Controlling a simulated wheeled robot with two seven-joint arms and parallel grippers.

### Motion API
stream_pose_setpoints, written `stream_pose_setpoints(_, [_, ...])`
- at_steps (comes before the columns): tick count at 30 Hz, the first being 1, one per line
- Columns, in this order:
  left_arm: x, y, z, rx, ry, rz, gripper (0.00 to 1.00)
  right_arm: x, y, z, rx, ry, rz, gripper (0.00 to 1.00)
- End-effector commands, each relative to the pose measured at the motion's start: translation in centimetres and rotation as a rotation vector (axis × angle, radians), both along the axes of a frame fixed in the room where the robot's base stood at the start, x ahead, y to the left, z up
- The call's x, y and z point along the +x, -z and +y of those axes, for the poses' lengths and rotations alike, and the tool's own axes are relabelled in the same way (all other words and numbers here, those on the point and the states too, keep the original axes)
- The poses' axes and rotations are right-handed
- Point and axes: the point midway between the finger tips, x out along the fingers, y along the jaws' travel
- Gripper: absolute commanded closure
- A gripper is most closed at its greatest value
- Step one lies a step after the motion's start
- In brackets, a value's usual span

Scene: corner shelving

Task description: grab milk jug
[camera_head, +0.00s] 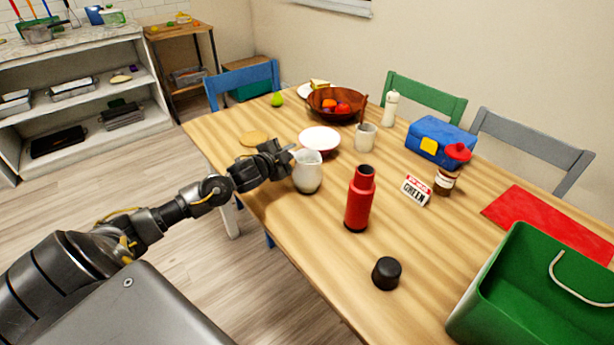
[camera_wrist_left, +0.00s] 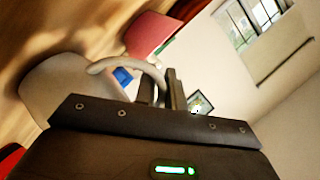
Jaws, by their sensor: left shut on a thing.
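The milk jug (camera_head: 308,174) is white and stands upright on the wooden table, near its left edge. My left gripper (camera_head: 288,158) reaches it from the left and is shut on its handle side. In the left wrist view the jug (camera_wrist_left: 62,90) lies sideways in the picture, and its curved handle (camera_wrist_left: 128,65) runs to the fingers of the left gripper (camera_wrist_left: 160,88). The exact contact of the fingers is partly hidden. My right gripper does not show.
A red bottle (camera_head: 360,198) stands right of the jug, with a black cap (camera_head: 386,273) nearer me. A white bowl (camera_head: 320,141) and a cup (camera_head: 366,136) stand just behind. A green bin (camera_head: 480,285) is at the lower right. The table's near left is clear.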

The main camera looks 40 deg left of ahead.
Motion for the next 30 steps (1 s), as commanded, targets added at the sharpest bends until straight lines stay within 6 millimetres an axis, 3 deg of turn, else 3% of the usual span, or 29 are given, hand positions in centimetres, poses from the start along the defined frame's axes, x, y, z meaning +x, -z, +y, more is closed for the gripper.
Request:
stream_pose_setpoints(19, [0.0, -0.4, 0.1, 0.002, -0.002, 0.0, 1.0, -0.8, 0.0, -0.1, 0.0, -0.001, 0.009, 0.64])
stream_pose_setpoints(30, [0.0, -3.2, 0.1, 0.002, 0.0, -0.004, 1.0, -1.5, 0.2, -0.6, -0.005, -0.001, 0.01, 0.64])
